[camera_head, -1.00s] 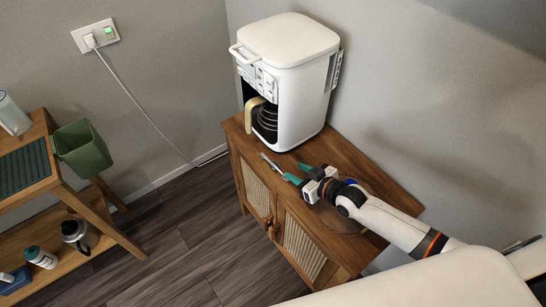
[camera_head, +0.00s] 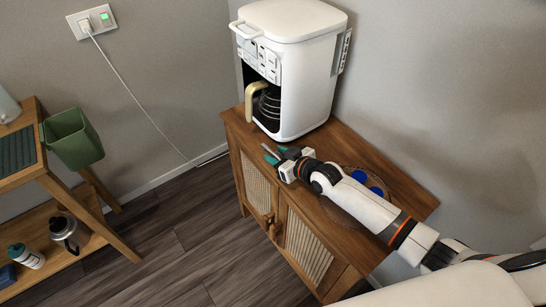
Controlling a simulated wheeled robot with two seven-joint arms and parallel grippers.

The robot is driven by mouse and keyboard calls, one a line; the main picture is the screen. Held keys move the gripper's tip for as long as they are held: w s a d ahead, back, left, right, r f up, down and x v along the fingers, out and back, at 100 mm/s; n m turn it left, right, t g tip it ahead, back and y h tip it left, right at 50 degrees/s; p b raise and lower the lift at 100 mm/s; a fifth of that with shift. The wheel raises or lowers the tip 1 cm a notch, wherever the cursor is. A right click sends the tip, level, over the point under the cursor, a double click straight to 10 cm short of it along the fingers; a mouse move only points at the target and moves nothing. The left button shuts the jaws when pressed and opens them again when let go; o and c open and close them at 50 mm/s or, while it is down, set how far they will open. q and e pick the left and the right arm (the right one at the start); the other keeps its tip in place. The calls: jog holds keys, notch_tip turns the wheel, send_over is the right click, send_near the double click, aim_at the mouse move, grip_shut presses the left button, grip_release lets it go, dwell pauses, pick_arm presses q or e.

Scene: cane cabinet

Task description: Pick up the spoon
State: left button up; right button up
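A thin grey piece (camera_head: 269,149), which looks like the spoon, shows at the cabinet top's front left edge, by my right gripper's fingertips. The rest of it is hidden or too small to make out. My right gripper (camera_head: 276,155) reaches in from the right, low over the wooden cabinet top (camera_head: 345,139). Its teal fingertips are apart, with the grey piece between or just beyond them; I cannot tell if they touch it. My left gripper is out of view.
A white coffee maker (camera_head: 305,75) with a glass pot (camera_head: 268,105) stands behind the gripper. A round mat with blue items (camera_head: 359,176) is partly hidden under my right arm. A wooden shelf (camera_head: 107,231) with a green bin (camera_head: 75,140) stands left.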

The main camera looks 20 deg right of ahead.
grip_shut()
jog(key=shift+r, duration=0.15)
